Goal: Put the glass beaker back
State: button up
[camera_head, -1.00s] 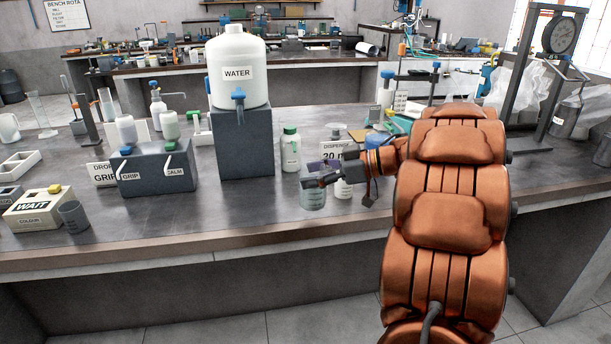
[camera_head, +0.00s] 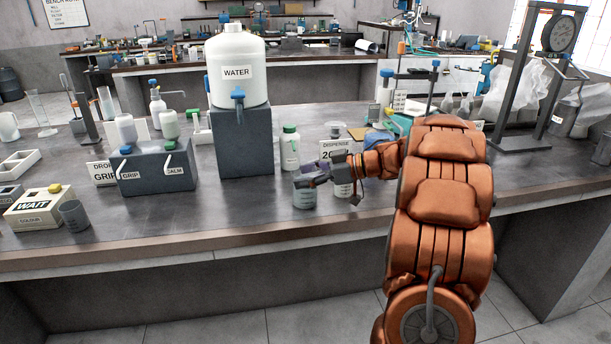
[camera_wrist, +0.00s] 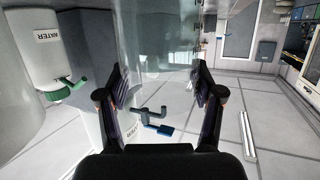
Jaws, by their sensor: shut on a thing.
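The glass beaker (camera_head: 304,197) is clear with pale markings and is upright near the front of the bench, in front of the white bottle with the green cap. My gripper (camera_head: 312,178) is shut on its upper part, coming from the right. In the wrist view, the clear beaker wall (camera_wrist: 158,45) fills the space between the two dark fingers (camera_wrist: 163,92). I cannot tell whether the beaker's base touches the bench.
The white WATER tank (camera_head: 237,85) stands on a dark block left of the beaker. The green-capped bottle (camera_head: 290,150) is close behind. A dark rack with GRIP and CALM labels (camera_head: 155,175), a WAIT box (camera_head: 35,208) and a grey cup (camera_head: 73,216) are farther left. Bench between is clear.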

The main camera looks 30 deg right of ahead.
jog(key=shift+f, duration=0.1)
jog(key=o, duration=1.6)
jog(key=shift+s+d+r, duration=0.15)
jog(key=shift+s+r, duration=0.05)
jog(key=v, duration=1.1)
jog(key=shift+s+d+r, duration=0.1)
jog(key=shift+s+r, duration=0.05)
